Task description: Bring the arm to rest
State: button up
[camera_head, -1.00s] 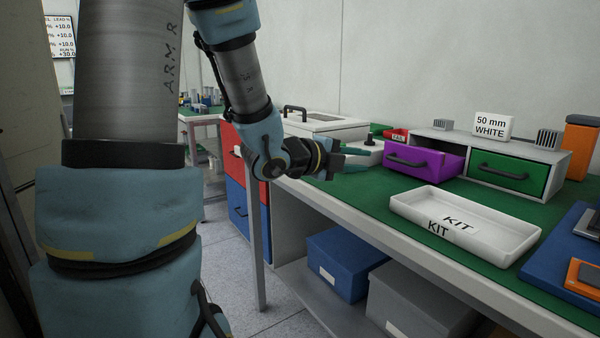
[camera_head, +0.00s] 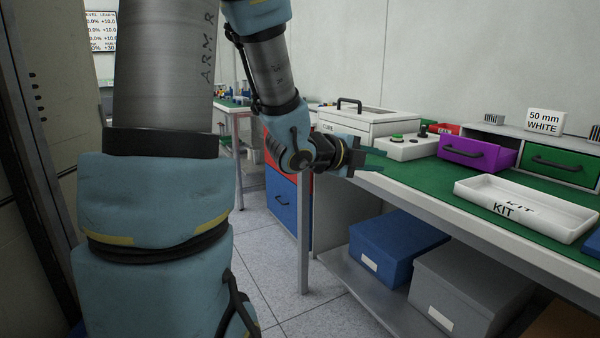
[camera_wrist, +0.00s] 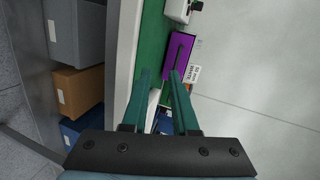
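My gripper (camera_head: 381,161) is at the end of my bent arm, near the left end of the green-topped workbench (camera_head: 432,184). Its two teal fingers are apart, with nothing held between them. In the wrist view my gripper (camera_wrist: 159,74) shows the same gap, with the bench top and part of a white object beyond it. The arm hangs from its upper links and touches nothing that I can see.
On the bench are a white KIT tray (camera_head: 478,190), a purple drawer (camera_head: 476,153), a green drawer (camera_head: 556,165) and a lidded white case (camera_head: 366,124). A blue box (camera_head: 395,245) and grey box (camera_head: 468,285) sit below. Floor (camera_head: 285,250) left of the bench is clear.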

jog(key=w+a+f+n+y, duration=0.1)
jog(key=a+f+n+y, duration=0.3)
jog(key=a+n, duration=0.25)
jog(key=w+a+f+n+y, duration=0.1)
jog(key=a+f+n+y, duration=0.4)
jog(key=a, duration=0.3)
jog(key=s+a+f+n+g+y, duration=0.2)
jog(key=s+a+n+g, duration=0.15)
jog(key=s+n, duration=0.4)
jog(key=s+a+f+n+g+y, duration=0.1)
jog(key=s+a+f+n+g, duration=0.2)
jog(key=s+a+n, duration=0.35)
notch_tip(320, 180, up, 22)
jog(key=d+n+p, duration=0.1)
jog(key=p, duration=2)
jog(key=shift+w+d+f+p, duration=0.2)
jog(key=shift+d+p, duration=0.05)
jog(key=shift+p, duration=0.1)
